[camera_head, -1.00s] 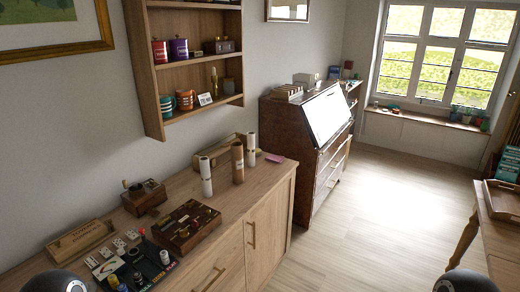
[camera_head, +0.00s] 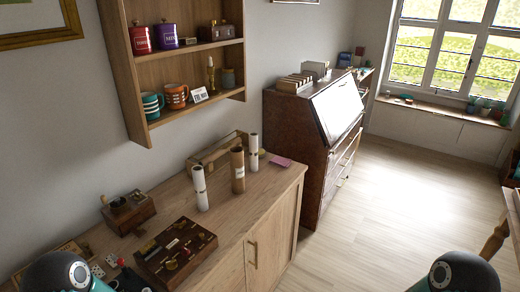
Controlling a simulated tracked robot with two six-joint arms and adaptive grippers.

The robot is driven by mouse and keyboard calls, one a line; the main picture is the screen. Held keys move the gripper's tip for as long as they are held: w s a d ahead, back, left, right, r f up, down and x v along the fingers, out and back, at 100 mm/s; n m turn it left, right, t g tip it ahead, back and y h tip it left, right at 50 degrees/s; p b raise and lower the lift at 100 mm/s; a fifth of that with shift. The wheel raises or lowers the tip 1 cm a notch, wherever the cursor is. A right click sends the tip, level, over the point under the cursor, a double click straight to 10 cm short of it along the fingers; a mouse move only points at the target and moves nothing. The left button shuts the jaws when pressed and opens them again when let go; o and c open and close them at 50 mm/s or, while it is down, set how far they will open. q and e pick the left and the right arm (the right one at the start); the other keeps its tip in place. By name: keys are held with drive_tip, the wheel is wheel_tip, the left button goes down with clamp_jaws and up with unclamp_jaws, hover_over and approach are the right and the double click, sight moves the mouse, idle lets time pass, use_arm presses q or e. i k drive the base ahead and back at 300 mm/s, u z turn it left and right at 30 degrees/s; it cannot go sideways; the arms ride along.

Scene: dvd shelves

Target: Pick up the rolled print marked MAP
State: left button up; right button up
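Three rolled prints stand upright on the wooden sideboard (camera_head: 218,240). One is a white roll (camera_head: 200,188) at the left, one is a brown roll (camera_head: 238,171) in the middle, and one is a white roll (camera_head: 254,152) at the right with a dark band near its foot. Each has a small label or band, but the lettering is too small to read, so I cannot tell which is marked MAP. Rounded dark parts of my two arms show at the bottom left and bottom right edges. Neither gripper's fingers are in view.
A dark wooden game box (camera_head: 176,250) and a coffee grinder (camera_head: 128,212) stand left of the rolls. A wooden rack (camera_head: 213,150) is behind them, a pink card (camera_head: 281,161) to their right. A wall shelf (camera_head: 187,60) hangs above. Open floor (camera_head: 400,190) lies right of the bureau (camera_head: 312,150).

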sight(252, 136)
drive_tip(key=u, duration=0.85)
drive_tip(key=i, duration=0.15)
drive_tip(key=z, duration=2.15)
drive_tip(key=i, duration=2.85)
drive_tip(key=u, duration=1.45)
drive_tip(key=i, duration=0.2)
drive_tip(key=u, duration=1.8)
